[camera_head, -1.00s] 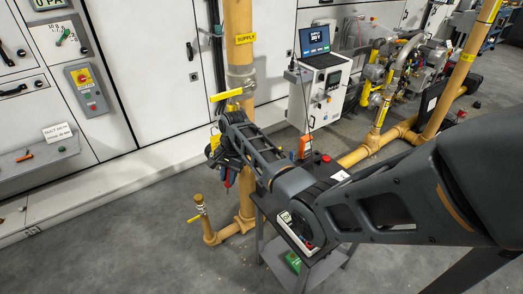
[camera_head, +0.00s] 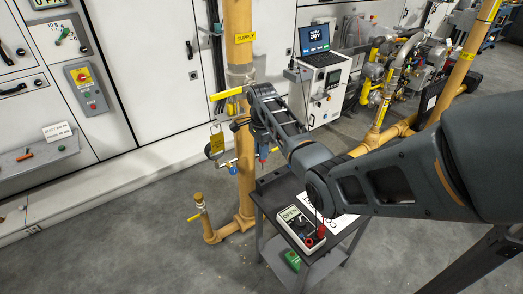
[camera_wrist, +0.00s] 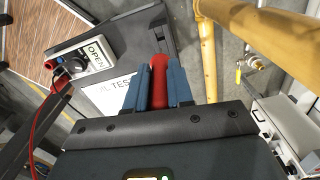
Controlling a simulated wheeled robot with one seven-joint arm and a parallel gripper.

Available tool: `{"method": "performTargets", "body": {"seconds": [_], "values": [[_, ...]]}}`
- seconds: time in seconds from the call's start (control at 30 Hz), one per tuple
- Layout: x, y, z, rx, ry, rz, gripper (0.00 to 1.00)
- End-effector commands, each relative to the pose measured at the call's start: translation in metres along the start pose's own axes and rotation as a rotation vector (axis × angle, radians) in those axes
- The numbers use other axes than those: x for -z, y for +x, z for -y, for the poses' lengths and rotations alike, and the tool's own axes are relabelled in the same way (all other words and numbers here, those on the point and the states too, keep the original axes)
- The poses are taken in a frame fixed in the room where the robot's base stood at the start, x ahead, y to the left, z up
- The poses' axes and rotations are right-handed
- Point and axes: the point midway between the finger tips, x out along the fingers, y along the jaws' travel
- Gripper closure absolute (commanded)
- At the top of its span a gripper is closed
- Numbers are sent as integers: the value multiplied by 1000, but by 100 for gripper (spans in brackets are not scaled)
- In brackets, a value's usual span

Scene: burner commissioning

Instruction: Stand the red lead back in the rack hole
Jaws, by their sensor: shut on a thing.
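My gripper (camera_wrist: 157,92) has blue fingers shut on the red lead (camera_wrist: 158,72), whose red handle shows between them in the wrist view. In the head view my gripper (camera_head: 262,155) points down beside the supply pipe, above the back edge of the small cart (camera_head: 262,215). A bit of red shows at its fingertips there. A dark block (camera_head: 272,180), which looks like the rack, lies along the cart's back edge, below the gripper. I cannot make out the rack hole. The lead's lower end is hidden.
A meter (camera_head: 300,228) reading OPEN, with red and black plugs, sits on the cart; it also shows in the wrist view (camera_wrist: 82,60). The yellow supply pipe (camera_head: 240,120) stands close to my gripper's left. A white printed sheet (camera_head: 335,220) lies on the cart.

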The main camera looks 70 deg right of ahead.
Motion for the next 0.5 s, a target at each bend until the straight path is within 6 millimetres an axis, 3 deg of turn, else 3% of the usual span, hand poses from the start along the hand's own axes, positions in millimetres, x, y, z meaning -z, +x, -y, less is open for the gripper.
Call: {"method": "performTargets", "body": {"seconds": [0.5], "values": [[0, 47, 0, 1, -1, 1, 100]]}}
